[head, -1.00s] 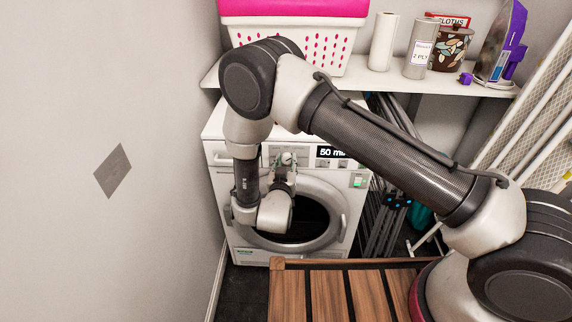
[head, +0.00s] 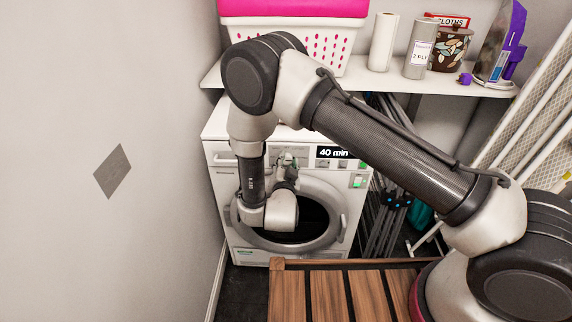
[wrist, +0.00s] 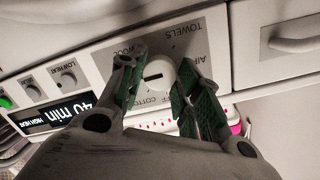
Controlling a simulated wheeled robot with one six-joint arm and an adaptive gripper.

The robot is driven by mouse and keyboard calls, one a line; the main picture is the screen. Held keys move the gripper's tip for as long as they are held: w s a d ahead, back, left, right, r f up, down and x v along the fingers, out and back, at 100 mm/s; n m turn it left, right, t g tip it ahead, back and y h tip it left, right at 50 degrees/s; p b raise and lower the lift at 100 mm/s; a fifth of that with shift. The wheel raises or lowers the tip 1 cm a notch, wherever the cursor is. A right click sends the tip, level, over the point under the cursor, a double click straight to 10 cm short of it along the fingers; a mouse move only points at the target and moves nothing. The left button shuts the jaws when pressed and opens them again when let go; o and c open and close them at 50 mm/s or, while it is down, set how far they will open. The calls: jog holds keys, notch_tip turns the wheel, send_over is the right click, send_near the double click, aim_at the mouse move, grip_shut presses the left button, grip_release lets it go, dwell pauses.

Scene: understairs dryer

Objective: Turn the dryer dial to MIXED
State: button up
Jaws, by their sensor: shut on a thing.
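The white dryer (head: 216,178) stands under the shelf. Its round pale dial (wrist: 158,72) shows in the wrist view between the two green-padded fingers of my gripper (wrist: 163,66), which is shut on it. The dial has a short dark mark on its face. The labels TOWELS, AIR, WOOL and COTTON are partly readable around it, upside down. I cannot read MIXED, and I cannot tell which label the mark points to. The display (head: 333,152) reads 40 min, with HIGH HEAT in the wrist view. In the head view my gripper (head: 286,160) mostly hides the dial.
Two small buttons, one by LOW HEAT (wrist: 68,77), and a green light sit beside the display. A drawer handle (wrist: 296,38) is on the dial's other side. The round door is below. A shelf (head: 350,84) with a basket is above; a slatted wooden surface (head: 327,295) is in front.

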dwell(0.4)
jog(key=o, duration=1)
jog(key=s, duration=0.7)
jog(key=shift+s+a+r, duration=0.1)
jog(key=shift+s+r, duration=0.15)
jog(key=shift+r, duration=0.15)
